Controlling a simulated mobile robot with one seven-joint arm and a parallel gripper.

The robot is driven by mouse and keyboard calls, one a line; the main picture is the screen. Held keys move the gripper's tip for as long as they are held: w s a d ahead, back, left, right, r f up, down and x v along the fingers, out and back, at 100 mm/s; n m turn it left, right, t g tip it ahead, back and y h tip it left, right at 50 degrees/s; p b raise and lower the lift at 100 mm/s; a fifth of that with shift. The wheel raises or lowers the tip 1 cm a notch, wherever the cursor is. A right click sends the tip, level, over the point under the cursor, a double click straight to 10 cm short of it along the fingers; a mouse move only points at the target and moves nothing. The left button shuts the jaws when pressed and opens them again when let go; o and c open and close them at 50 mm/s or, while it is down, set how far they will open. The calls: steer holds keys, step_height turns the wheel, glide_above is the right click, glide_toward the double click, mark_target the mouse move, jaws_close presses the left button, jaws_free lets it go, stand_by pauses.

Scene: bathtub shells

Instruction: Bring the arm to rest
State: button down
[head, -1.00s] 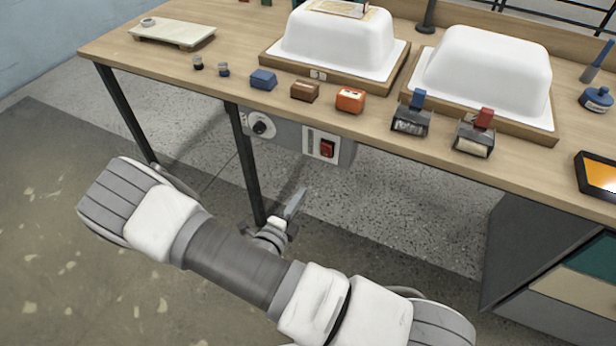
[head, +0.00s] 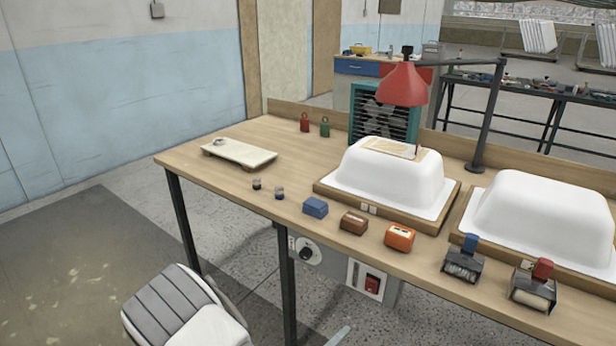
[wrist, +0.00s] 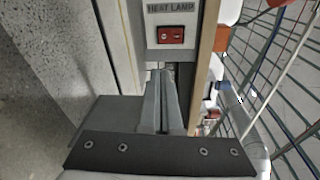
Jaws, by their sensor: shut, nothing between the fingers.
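The same red switch (head: 372,284) sits under the bench edge in the head view. In the head view, only a small grey tip at the bottom edge may belong to my gripper.
The wooden bench (head: 225,188) holds two white tub shells (head: 390,178) (head: 545,215) on wooden bases. Small blocks and two rollers (head: 463,262) line its front edge. A red lamp (head: 403,84) stands behind. Open floor (head: 60,270) lies at left.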

steer(key=s+d+r+m+g+y, duration=0.2)
steer(key=s+d+r+m+g, duration=0.15)
steer(key=r+m, duration=0.55)
steer(key=s+d+r+m+g+y, duration=0.25)
steer(key=s+r+m+g, duration=0.25)
steer(key=m, duration=0.8)
steer(key=s+d+r+m+g+y, duration=0.2)
steer(key=s+d+r+m+g, duration=0.15)
steer(key=r+m, duration=0.55)
steer(key=s+a+r+m+t+y+p, duration=0.1)
steer(key=r+m+p, duration=0.5)
steer(key=r, duration=0.6)
steer(key=s+a+r+m+t+y+p, duration=0.2)
steer(key=s+r+m+t+y+p, duration=0.2)
steer(key=r+m+p, duration=0.3)
step_height(320, 180, up, 5)
steer(key=p, duration=0.3)
steer(key=shift+s+a+r+p, duration=0.2)
steer(key=shift+s+p, duration=0.05)
steer(key=shift+p, duration=0.1)
